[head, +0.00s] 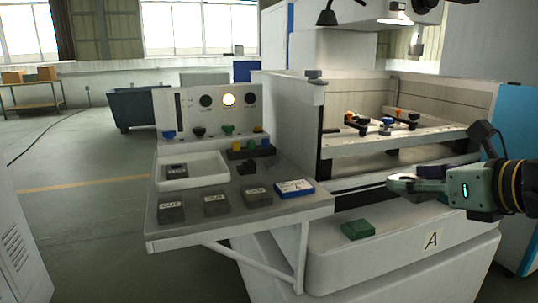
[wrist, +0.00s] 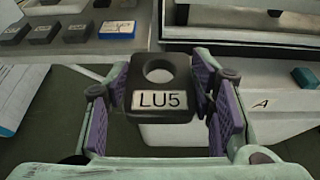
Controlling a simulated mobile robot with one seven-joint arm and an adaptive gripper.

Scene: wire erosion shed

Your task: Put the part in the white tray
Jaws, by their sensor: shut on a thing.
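My gripper (wrist: 162,92) is shut on a dark block-shaped part (wrist: 160,69) with a round hole and a white label reading LU5. The purple finger pads press on its two sides. In the head view my gripper (head: 412,183) is at the right, in front of the machine's opening, and the held part cannot be made out clearly. The white tray (head: 205,179) is on the grey side shelf to the left, well away from my gripper. One dark part (head: 177,171) lies in the tray. Only the tray's near edge shows in the wrist view.
On the shelf (head: 300,207), dark labelled blocks (head: 171,212), (head: 216,205), (head: 257,197) and a blue-white box (head: 294,188) lie in front of the tray. A green block (head: 358,229) lies on the machine's ledge.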

